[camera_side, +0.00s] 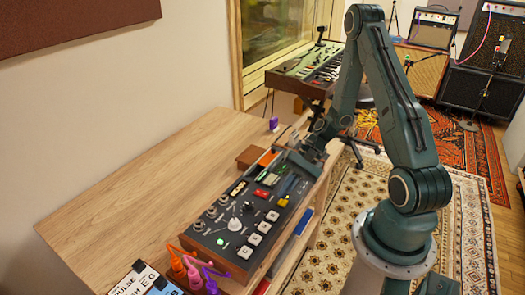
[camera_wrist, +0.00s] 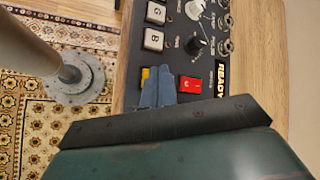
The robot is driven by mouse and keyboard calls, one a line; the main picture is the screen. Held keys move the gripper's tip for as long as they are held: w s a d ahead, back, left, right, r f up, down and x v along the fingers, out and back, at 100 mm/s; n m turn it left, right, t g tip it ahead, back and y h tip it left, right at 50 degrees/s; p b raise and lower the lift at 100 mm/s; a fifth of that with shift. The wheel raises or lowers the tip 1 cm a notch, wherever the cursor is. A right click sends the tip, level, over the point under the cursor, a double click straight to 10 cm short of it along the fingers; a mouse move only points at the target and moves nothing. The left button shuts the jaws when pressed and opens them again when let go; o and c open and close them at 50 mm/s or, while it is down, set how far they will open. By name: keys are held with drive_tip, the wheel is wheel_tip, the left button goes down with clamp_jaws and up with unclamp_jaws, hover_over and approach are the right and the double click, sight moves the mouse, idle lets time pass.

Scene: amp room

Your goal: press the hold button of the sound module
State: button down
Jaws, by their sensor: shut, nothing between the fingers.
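The sound module (camera_side: 212,226) is a dark panel with a wooden edge on the desk; its near part also shows in the wrist view (camera_wrist: 182,58). No label reading hold is legible, so I cannot tell which control is the hold button. My gripper (camera_wrist: 160,72) is shut and empty, its blue-grey fingertips over the panel between the yellow button and the red switch. They partly cover the yellow button; contact cannot be told.

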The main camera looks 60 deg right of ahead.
drive_tip(key=shift+r, duration=2.75)
drive_tip(key=shift+r, duration=0.1)
wheel_tip(320, 180, up, 14)
drive_tip(key=n+h, duration=0.6)
drive_tip(key=n, duration=0.2)
hover_over(286, 200)
drive_tip(key=s+a, duration=0.2)
drive_tip(key=a, duration=0.3)
drive_tip(key=s+a+r+n+t+h, duration=0.2)
drive_tip(key=s+a+r+n, duration=0.1)
drive_tip(key=s+r, duration=0.6)
drive_tip(key=shift+s+r+n+t+h, duration=0.25)
drive_tip(key=shift+r+n+t+h, duration=0.15)
drive_tip(key=shift+r+n, duration=0.4)
drive_tip(key=shift+a, duration=0.1)
